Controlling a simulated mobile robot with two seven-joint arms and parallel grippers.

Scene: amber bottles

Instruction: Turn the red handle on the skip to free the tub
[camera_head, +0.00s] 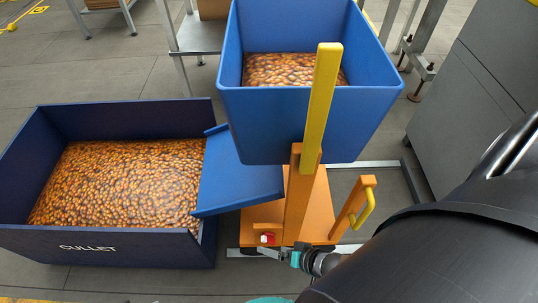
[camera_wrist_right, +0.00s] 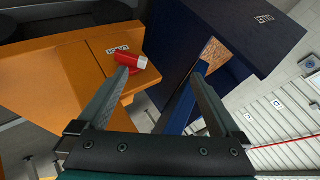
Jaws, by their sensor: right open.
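The red handle (camera_head: 267,238) is small and sits low on the orange stand (camera_head: 315,205), near its front edge. It also shows in the right wrist view (camera_wrist_right: 130,61) as a red grip with a pale end, beside a small white label. The blue tub (camera_head: 265,125) is above the stand and holds amber bottles. My right gripper (camera_head: 284,255) is just right of and in front of the handle. In the wrist view its jaws (camera_wrist_right: 161,77) are open and empty, with the handle beyond the left fingertip. I cannot tell whether they touch. My left gripper is not in view.
A dark blue CULLET bin (camera_head: 110,238) full of amber bottles stands at left, with a blue chute (camera_head: 235,180) at its right side. A yellow bar (camera_head: 322,105) rises before the tub. A yellow grab handle (camera_head: 364,208) and grey cabinet (camera_head: 470,115) are at right.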

